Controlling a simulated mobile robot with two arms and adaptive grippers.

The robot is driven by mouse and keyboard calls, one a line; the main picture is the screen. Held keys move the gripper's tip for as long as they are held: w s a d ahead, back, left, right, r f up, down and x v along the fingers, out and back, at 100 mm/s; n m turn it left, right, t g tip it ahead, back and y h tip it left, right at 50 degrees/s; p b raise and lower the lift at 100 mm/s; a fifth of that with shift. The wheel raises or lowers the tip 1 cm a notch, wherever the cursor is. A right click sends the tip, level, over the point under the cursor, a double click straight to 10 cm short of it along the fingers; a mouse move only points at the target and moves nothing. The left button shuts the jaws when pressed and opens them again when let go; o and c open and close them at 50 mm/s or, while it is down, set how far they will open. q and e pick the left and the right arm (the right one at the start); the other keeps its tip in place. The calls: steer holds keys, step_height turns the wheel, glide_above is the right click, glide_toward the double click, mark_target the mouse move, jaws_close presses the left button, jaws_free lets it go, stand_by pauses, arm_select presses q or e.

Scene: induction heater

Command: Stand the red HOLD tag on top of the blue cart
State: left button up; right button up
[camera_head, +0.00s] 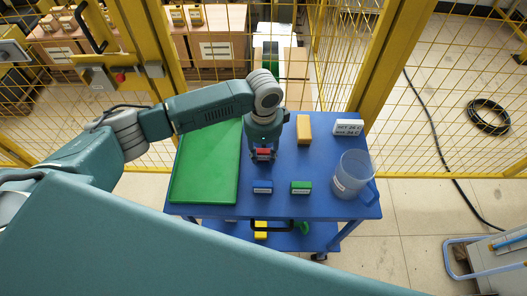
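The red HOLD tag (263,153) is at the fingertips of my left gripper (263,155), above or on the blue cart (305,205). The fingers hide its sides. I cannot tell whether they press on it or whether its base touches the cart top. A blue tag (262,187) and a green tag (301,187) stand on the cart in front of the gripper. My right gripper is not in view.
A green tray (207,165) covers the cart's left side. A yellow-orange block (304,128), a white labelled block (348,127) and a clear jug (353,174) stand to the right. Yellow fence (395,65) runs behind. Bare cart top shows between the tags and the block.

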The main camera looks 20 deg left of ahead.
mark_target(264, 153)
arm_select(q)
steer(key=shift+r, duration=0.1)
step_height(264, 153, up, 12)
steer(key=shift+r+b, duration=0.1)
steer(key=shift+b, duration=0.55)
stand_by(0.5)
